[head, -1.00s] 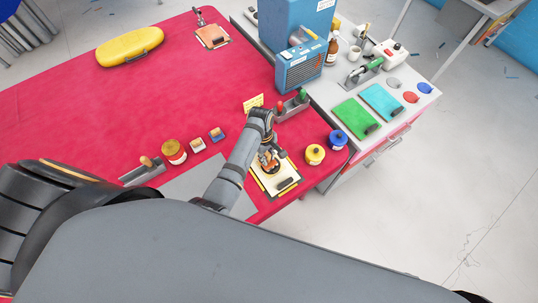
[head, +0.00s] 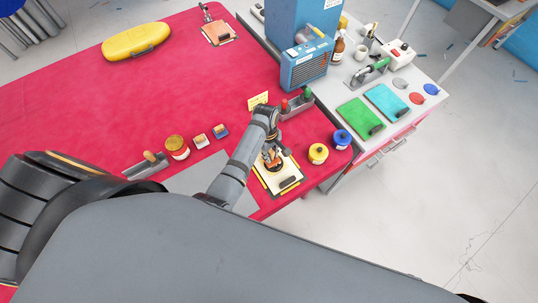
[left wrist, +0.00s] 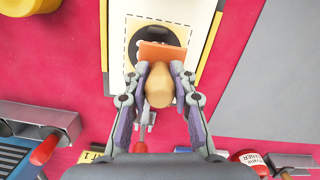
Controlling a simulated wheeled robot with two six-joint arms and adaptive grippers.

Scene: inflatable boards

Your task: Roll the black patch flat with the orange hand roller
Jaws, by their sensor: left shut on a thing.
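The orange hand roller (left wrist: 165,54) has a pale wooden handle and stands over the round black patch (left wrist: 137,37) in the left wrist view. The roller hides part of the patch. A dashed outline surrounds the patch on a cream board (left wrist: 119,25) with yellow side stripes. The board (head: 265,181) lies near the table's front right corner in the head view. My left gripper (left wrist: 160,72) is shut on the roller's handle, its fingers on both sides. It also shows above the board in the head view (head: 271,153). My right gripper is out of view.
A yellow pot (head: 318,153) and a blue pot (head: 341,139) stand right of the board. A grey holder (head: 297,107) with red and green handles sits behind it.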

